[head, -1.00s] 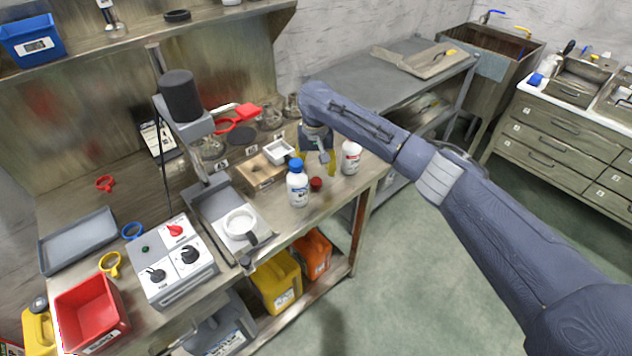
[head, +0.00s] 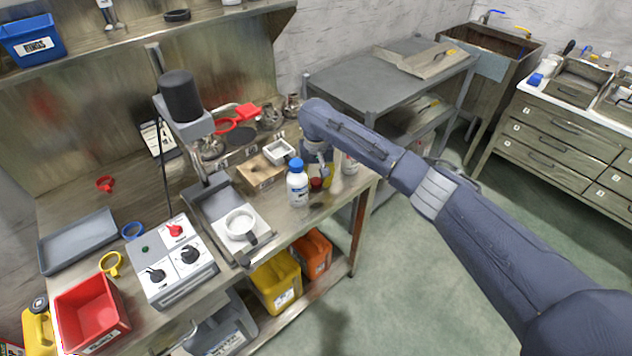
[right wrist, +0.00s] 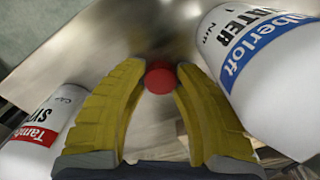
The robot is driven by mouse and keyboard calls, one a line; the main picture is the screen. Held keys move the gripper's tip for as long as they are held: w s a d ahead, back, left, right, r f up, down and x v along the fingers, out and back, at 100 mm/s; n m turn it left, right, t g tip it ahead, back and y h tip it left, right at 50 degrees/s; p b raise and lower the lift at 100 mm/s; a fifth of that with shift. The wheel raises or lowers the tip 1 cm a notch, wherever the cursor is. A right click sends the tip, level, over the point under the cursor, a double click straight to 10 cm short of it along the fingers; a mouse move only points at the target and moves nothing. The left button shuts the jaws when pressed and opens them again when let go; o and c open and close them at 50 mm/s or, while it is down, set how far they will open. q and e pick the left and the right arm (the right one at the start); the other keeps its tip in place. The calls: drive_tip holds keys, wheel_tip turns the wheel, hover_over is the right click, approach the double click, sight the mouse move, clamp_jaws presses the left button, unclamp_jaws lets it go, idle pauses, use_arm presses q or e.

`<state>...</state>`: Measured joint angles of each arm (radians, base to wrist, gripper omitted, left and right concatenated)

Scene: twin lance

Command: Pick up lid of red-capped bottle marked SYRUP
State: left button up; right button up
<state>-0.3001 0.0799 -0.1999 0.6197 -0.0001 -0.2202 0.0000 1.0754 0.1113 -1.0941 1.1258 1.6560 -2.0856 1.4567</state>
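The red lid (head: 316,184) lies on the bench, apart from any bottle. In the right wrist view the lid (right wrist: 160,77) shows between the tips of the yellow fingers. My right gripper (head: 322,174) points down over it with fingers apart; I cannot tell whether they touch it. The white SYRUP bottle (head: 350,165) with a red label is mostly hidden behind my right arm; it also shows at left in the right wrist view (right wrist: 42,130). My left gripper is not in view.
A blue-capped WATER bottle (head: 297,187) stands close to the left of the lid; it fills the right of the wrist view (right wrist: 265,75). A wooden block (head: 258,173), white dish (head: 278,151) and scale (head: 225,222) are farther left. The bench's front edge is near.

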drive_tip(key=c, duration=0.3)
drive_tip(key=shift+r, duration=0.15)
drive_tip(key=shift+c, duration=0.4)
